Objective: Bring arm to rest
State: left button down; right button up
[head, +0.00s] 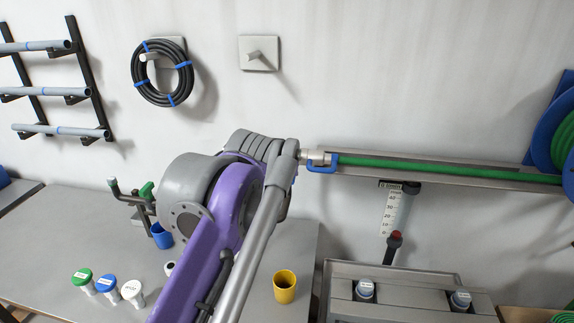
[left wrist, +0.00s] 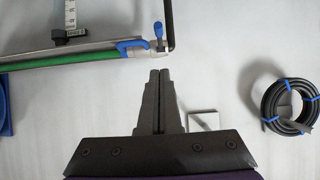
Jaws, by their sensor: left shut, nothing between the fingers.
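My left gripper (left wrist: 159,75) shows in the left wrist view with its two dark fingers together and nothing between them. Just beyond its tips in that picture is the end of a green hose (left wrist: 70,60) with a blue-and-metal fitting (left wrist: 135,46); I see no contact. In the head view my purple and grey arm rises through the middle, and its gripper cannot be made out there. The green hose (head: 430,170) and its blue fitting (head: 322,164) lie just right of the arm's upper end. My right gripper is in neither view.
A black hose coil (head: 162,72) hangs on the wall beside an empty peg plate (head: 258,53). The bench (head: 60,225) bears capped vials (head: 107,284), a blue cup (head: 161,236) and a yellow cup (head: 285,286). A grey rack (head: 420,293) stands at right.

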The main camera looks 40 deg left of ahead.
pick_arm(q)
jog(key=shift+s+d+r, duration=0.2)
jog(key=shift+s+r, duration=0.05)
jog(key=shift+s, duration=0.05)
jog(key=s+d+f+m+g+h, duration=0.1)
jog(key=s+d+f, duration=0.4)
jog(key=f, duration=0.6)
jog(key=s+d+f+m+g+h, duration=0.2)
jog(key=s+d+f, duration=0.3)
jog(key=f, duration=0.7)
jog(key=s+d+f+m+g+h, duration=0.1)
jog(key=s+d+f, duration=0.3)
jog(key=d+f, duration=0.4)
notch_tip(320, 180, down, 4)
jog(key=shift+s+r+m+g+h, duration=0.2)
jog(key=shift+s+m+g+h, duration=0.15)
jog(key=shift+m+h, duration=0.45)
